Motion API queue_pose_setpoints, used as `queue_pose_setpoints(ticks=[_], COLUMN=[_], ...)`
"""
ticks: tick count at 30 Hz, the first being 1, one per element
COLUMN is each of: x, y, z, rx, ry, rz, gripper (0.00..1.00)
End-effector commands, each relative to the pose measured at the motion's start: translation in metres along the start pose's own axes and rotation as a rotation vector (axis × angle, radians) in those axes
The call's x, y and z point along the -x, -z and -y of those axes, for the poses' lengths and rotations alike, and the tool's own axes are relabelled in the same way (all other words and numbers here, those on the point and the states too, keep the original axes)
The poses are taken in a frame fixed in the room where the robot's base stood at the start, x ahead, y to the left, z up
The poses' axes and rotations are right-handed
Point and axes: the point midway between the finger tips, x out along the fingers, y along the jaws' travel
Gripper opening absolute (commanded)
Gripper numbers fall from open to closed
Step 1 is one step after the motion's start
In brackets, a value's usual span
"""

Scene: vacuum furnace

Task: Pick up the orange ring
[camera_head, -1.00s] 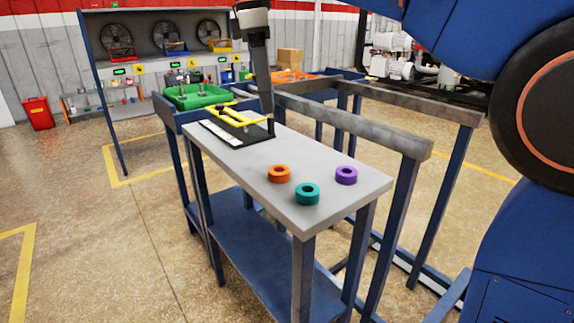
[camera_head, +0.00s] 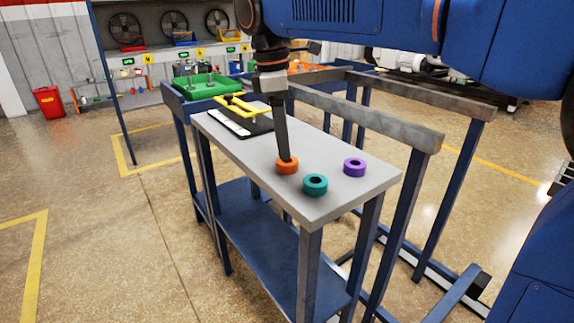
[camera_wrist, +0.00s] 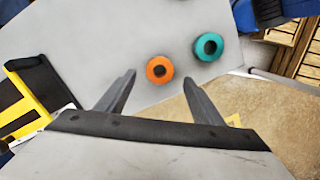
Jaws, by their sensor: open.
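The orange ring (camera_head: 287,166) lies flat on the grey tabletop (camera_head: 325,208), left of the teal ring (camera_head: 315,185) and the purple ring (camera_head: 354,167). My gripper (camera_head: 285,157) points down at the orange ring, its fingertips overlapping the ring's far side in the head view. In the wrist view my open gripper (camera_wrist: 160,90) has its two fingers apart, with the orange ring (camera_wrist: 159,70) showing between and just beyond the tips. The teal ring (camera_wrist: 208,46) is to the right, beyond the right finger. Whether the fingers touch the ring cannot be told.
A yellow-and-black fixture (camera_head: 240,106) with a white strip stands at the table's far end, and a green bin (camera_head: 205,86) lies behind it. Grey-topped blue rails (camera_head: 365,124) run along the table's right side. The tabletop's front corner is clear.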

Motion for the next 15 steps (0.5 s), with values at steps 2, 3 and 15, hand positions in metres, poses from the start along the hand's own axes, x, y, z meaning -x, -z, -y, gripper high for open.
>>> queue_pose_setpoints(ticks=[2, 3, 15], x=[-0.008, -0.013, -0.05], y=[-0.001, -0.001, -0.001], z=[0.0, 0.0, -0.001], rx=[0.0, 0.0, 0.0], ry=[0.001, 0.002, 0.0], rz=[0.001, 0.001, 0.0], gripper=[0.61, 0.61, 0.61])
